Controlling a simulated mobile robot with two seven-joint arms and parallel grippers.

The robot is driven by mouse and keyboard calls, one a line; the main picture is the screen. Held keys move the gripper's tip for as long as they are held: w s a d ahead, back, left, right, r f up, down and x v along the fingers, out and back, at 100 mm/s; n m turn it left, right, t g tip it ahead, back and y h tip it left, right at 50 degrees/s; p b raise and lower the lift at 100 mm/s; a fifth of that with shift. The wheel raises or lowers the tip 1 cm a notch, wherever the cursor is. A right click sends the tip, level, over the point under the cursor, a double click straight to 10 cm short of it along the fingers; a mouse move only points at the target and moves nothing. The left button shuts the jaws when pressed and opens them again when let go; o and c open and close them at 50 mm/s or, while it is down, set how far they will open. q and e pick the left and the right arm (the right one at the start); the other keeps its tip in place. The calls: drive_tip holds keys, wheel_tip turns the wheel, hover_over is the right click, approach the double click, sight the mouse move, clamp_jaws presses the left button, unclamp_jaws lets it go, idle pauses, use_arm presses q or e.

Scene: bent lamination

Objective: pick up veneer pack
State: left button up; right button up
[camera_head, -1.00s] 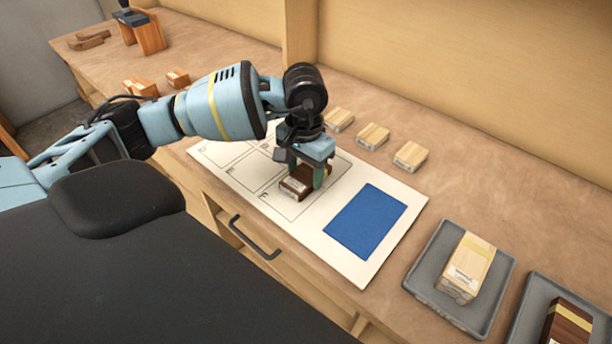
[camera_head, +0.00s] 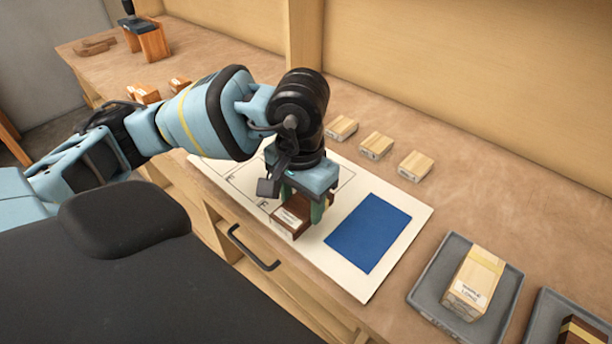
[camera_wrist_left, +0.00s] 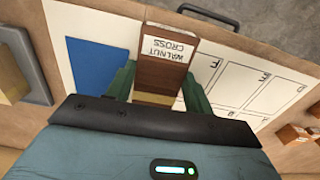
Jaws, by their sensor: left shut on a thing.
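My left gripper (camera_head: 303,205) is shut on a dark brown veneer pack (camera_head: 289,219) with a white label. In the left wrist view the pack (camera_wrist_left: 160,72) reads "WALNUT CROSS" and sits between the two green fingers (camera_wrist_left: 160,88). The pack is over the near part of a white board (camera_head: 395,255) with outlined, lettered boxes and a blue rectangle (camera_head: 368,232). How high it is above the board is hard to tell. The gripper and wrist hide part of the pack and several boxes. My right gripper is not in view.
Several light wood packs, one of them here (camera_head: 376,146), lie behind the board. A grey tray (camera_head: 428,300) at the right holds a pale pack (camera_head: 474,283); a second tray (camera_head: 540,335) holds a dark pack. A drawer handle (camera_head: 252,248) is below the front edge.

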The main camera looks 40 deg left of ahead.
use_arm(q)
drive_tip(key=s+d, duration=0.3)
drive_tip(key=s, duration=0.2)
drive_tip(key=shift+s+d+r, duration=0.25)
drive_tip(key=shift+s+r, duration=0.05)
drive_tip(key=shift+r, duration=0.05)
